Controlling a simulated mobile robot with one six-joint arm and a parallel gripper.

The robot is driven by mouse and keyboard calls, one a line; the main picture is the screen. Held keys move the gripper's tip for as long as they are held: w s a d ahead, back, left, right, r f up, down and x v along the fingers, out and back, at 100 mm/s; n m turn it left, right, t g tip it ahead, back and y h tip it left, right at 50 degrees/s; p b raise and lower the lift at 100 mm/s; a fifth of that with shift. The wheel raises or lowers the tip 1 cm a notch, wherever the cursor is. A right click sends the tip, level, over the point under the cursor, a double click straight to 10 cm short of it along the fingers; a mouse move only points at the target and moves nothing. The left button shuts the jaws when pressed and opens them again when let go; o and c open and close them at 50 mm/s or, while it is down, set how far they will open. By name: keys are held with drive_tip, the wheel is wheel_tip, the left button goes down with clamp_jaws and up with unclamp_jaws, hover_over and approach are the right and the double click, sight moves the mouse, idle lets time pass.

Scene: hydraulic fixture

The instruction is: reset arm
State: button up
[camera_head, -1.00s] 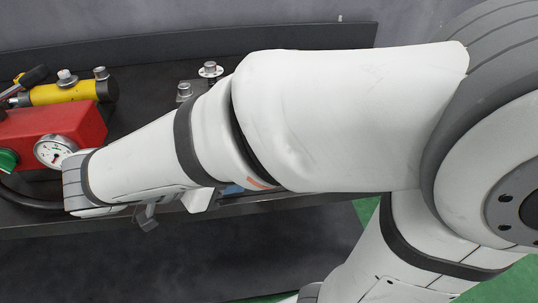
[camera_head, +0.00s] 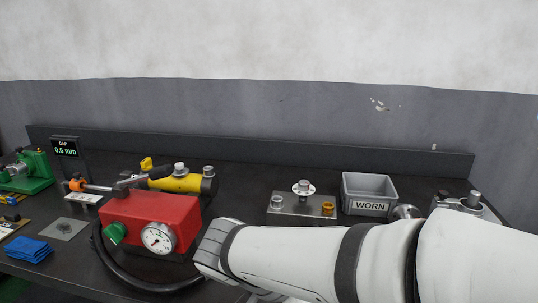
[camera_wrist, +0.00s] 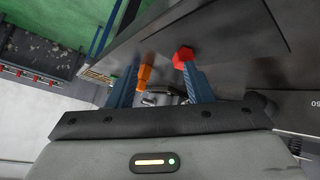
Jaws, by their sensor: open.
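My white arm (camera_head: 300,256) reaches in from the lower right of the head view, along the front of the dark bench. Its end lies just right of the red pump unit. My gripper cannot be made out in the head view. In the wrist view my gripper (camera_wrist: 164,82) shows two blue fingers spread apart. An orange piece (camera_wrist: 145,76) shows by the left finger and a red hexagonal piece (camera_wrist: 183,58) by the right one. I cannot tell whether these touch the fingers. Nothing is clearly held between the fingers.
The red pump unit (camera_head: 125,218) with a gauge and black hose stands close to my arm. Behind are a yellow cylinder (camera_head: 180,184), a metal plate with fittings (camera_head: 287,206) and a grey WORN bin (camera_head: 368,208). A blue cloth (camera_head: 28,249) lies at left.

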drive_tip(key=d+r+n+y+p, duration=0.1)
drive_tip(key=n+g+y+p, duration=0.1)
drive_tip(key=shift+s+d+r+p, duration=0.3)
drive_tip(key=shift+s+d+r, duration=0.05)
drive_tip(key=shift+d, duration=0.05)
drive_tip(key=n+y+p, duration=0.1)
drive_tip(key=d+r+n+y+p, duration=0.1)
drive_tip(key=p, duration=0.1)
drive_tip(key=shift+s+g, duration=0.2)
drive_tip(key=shift+g, duration=0.1)
wheel_tip(320, 180, up, 7)
drive_tip(key=w+d+n+t+y+p, duration=0.2)
drive_tip(key=n+y+p, duration=0.3)
drive_tip(key=p, duration=0.3)
drive_tip(key=shift+d+n+t, duration=0.2)
drive_tip(key=shift+n+t, duration=0.2)
drive_tip(key=shift+n, duration=0.5)
